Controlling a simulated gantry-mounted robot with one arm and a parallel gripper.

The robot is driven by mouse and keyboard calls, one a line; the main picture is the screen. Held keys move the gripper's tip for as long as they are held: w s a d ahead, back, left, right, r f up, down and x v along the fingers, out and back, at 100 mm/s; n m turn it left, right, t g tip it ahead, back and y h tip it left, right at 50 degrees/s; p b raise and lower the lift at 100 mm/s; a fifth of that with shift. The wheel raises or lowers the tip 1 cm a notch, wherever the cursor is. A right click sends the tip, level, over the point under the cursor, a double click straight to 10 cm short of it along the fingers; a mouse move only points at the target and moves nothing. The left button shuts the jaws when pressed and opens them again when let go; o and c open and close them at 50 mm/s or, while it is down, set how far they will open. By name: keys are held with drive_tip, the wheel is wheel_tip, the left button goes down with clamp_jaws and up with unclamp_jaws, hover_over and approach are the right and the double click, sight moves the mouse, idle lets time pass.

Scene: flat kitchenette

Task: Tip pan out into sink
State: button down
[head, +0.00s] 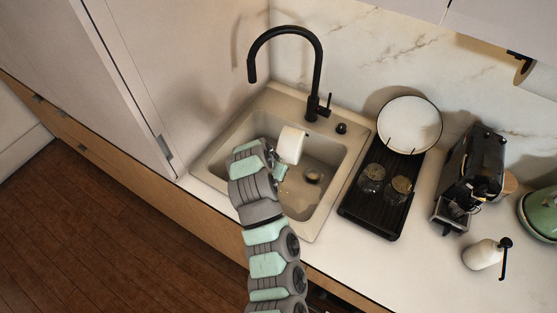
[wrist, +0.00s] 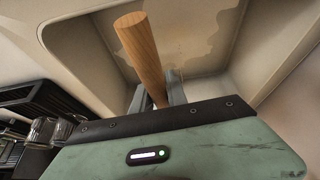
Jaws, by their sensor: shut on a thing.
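The pan (head: 290,145) shows in the head view as a small cream-white body over the sink (head: 330,215), tilted on its side. Its wooden handle (wrist: 140,50) shows in the wrist view. My gripper (wrist: 157,92) is shut on this handle, one finger on each side. In the head view my gripper (head: 278,170) is over the left part of the basin, just below the pan body. The pan's inside is hidden, and the wrist view does not show its body. A tan wet-looking patch (wrist: 195,38) marks the sink surface in the wrist view.
A black faucet (head: 318,65) arches behind the basin. A black drying rack (head: 365,213) with two glasses and a white plate (head: 409,125) stands to the right. Beyond are a black coffee machine (head: 473,160), a soap bottle (head: 482,255) and a green kettle (head: 542,213). A tall cabinet stands left.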

drive_tip(key=shift+h+b, duration=0.4)
drive_tip(key=shift+b, duration=0.05)
